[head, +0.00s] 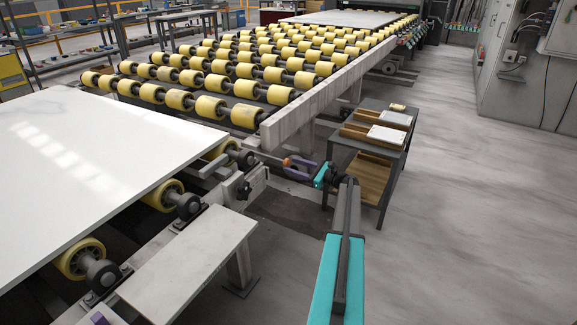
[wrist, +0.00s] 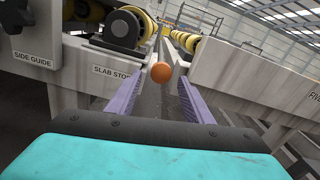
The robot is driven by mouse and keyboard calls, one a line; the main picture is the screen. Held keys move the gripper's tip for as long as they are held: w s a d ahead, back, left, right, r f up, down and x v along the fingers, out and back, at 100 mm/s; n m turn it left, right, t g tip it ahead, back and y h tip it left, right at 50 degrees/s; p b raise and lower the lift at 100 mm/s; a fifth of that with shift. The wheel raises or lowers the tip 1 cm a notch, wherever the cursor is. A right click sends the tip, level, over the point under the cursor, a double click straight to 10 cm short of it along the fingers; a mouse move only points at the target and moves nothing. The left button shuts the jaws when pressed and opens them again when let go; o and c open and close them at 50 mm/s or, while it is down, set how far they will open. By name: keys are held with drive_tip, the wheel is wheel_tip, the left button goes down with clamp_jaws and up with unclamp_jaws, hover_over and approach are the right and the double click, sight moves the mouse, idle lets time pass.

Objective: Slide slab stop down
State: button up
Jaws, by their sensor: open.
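The slab stop's orange ball knob (wrist: 161,72) shows in the wrist view, just right of a "SLAB STOP" label on the grey frame (wrist: 60,83). In the head view the knob (head: 287,162) is small, at the end of a thin dark rod by the gap between the two conveyors. My gripper (wrist: 160,78) is open, with one purple finger on each side of the knob in the picture. No contact shows, and I cannot tell how deep the knob sits between the fingertips. In the head view my gripper (head: 298,167) is at the knob, partly hidden by its own body.
A white slab (head: 90,160) lies on the near rollers at left. The far roller conveyor (head: 300,107) ends just beyond the knob. A dark side table (head: 372,152) with trays stands close to the right of my gripper. The floor further right is clear.

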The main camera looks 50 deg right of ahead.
drive_tip(key=v, duration=0.9)
drive_tip(key=shift+s+a, duration=0.1)
